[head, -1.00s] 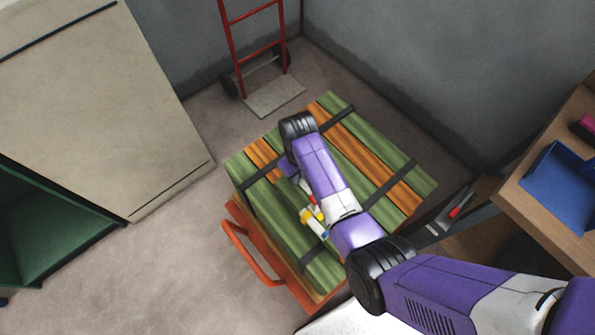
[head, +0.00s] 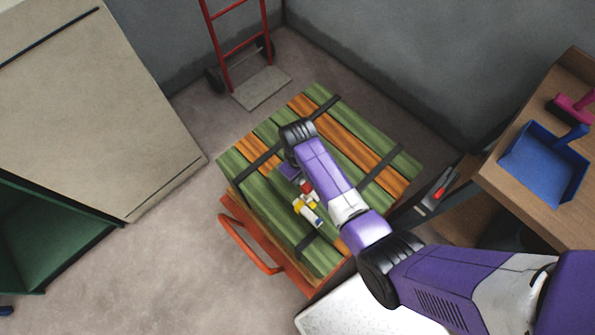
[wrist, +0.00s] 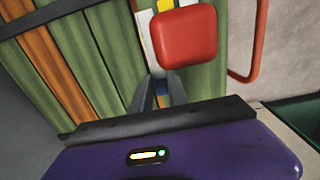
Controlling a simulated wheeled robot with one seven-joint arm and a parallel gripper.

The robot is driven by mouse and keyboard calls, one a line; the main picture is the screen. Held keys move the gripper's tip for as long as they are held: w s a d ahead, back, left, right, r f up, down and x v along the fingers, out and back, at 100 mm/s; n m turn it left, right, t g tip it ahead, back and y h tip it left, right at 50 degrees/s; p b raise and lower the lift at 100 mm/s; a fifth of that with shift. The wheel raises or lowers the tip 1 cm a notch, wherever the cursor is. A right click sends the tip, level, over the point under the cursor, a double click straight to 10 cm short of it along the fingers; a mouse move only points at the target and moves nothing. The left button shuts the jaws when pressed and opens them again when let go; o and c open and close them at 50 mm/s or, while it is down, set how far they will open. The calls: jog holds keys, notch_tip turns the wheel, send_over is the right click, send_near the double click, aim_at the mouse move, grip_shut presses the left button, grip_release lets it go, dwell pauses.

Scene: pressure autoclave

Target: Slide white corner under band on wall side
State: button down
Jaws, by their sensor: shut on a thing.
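A crate with a green and orange plank lid (head: 325,95) stands on the floor, two black bands (head: 380,163) across it. My gripper (wrist: 165,82) is low over the lid, between the bands, near the side away from the wall. The red part also shows in the head view (head: 306,187). Right by it is a white, yellow and blue piece (head: 308,211). I cannot tell which white part is the corner.
The crate has an orange handle (head: 245,250) on its near left side. A red hand truck (head: 240,60) stands behind. A wooden bench (head: 535,215) with a blue dustpan (head: 545,165) is at right. A beige cabinet (head: 95,110) is at left. Bare floor lies left of the crate.

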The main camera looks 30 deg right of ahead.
jog(key=c, duration=1.2)
grip_release()
jog(key=shift+r, duration=3.9)
